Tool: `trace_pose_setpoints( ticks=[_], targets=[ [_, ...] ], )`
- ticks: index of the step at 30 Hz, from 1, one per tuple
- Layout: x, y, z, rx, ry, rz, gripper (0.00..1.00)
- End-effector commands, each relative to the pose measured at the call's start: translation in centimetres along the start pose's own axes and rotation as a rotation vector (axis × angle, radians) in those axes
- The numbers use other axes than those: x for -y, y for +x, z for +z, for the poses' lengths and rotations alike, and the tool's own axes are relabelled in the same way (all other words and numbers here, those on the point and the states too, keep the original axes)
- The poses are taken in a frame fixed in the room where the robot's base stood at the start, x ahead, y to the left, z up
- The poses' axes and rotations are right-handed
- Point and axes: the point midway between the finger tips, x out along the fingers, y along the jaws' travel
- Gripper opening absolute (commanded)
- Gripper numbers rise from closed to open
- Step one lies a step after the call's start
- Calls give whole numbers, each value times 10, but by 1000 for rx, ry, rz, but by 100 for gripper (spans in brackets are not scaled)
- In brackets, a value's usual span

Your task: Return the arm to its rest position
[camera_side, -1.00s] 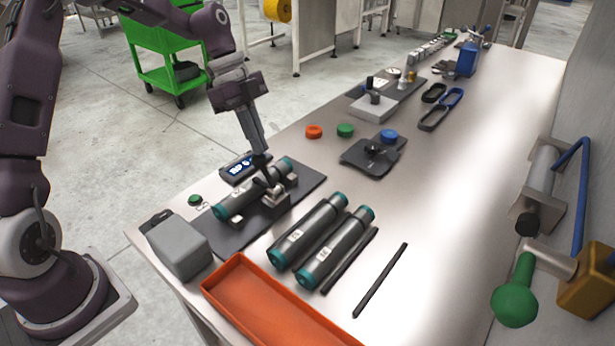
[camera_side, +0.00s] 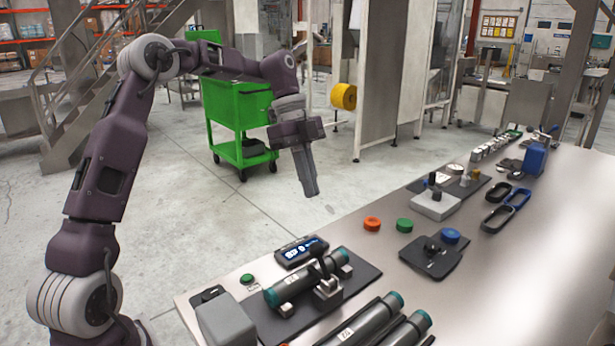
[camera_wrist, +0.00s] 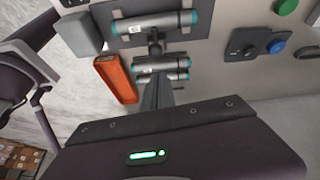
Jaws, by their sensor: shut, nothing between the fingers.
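My gripper (camera_side: 312,192) is shut and empty in the side view. It is raised over the floor side of the table, up and behind the cradle, touching nothing. In the wrist view its closed fingers (camera_wrist: 156,92) point toward the table. A grey cylinder with teal ends (camera_side: 305,278) lies in the cradle on a dark mat (camera_side: 362,274), with a black handled part over it. It also shows at the top of the wrist view (camera_wrist: 150,25).
Two more teal-ended cylinders (camera_side: 362,325) lie in front. A grey block (camera_side: 225,325), a small display (camera_side: 301,251) and a green button (camera_side: 247,279) are nearby. The orange tray (camera_wrist: 116,80) shows in the wrist view. A green cart (camera_side: 240,115) stands behind my arm.

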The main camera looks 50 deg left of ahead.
Motion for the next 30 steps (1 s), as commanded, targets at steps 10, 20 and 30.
trace_pose_setpoints(
  ticks=[10,20,30],
  targets=[
    [1,-18,6,0,2,-1,0],
    [-2,-18,1,12,-10,-1,0],
    [-163,-24,-82,273,-725,-396,0]
  ],
)
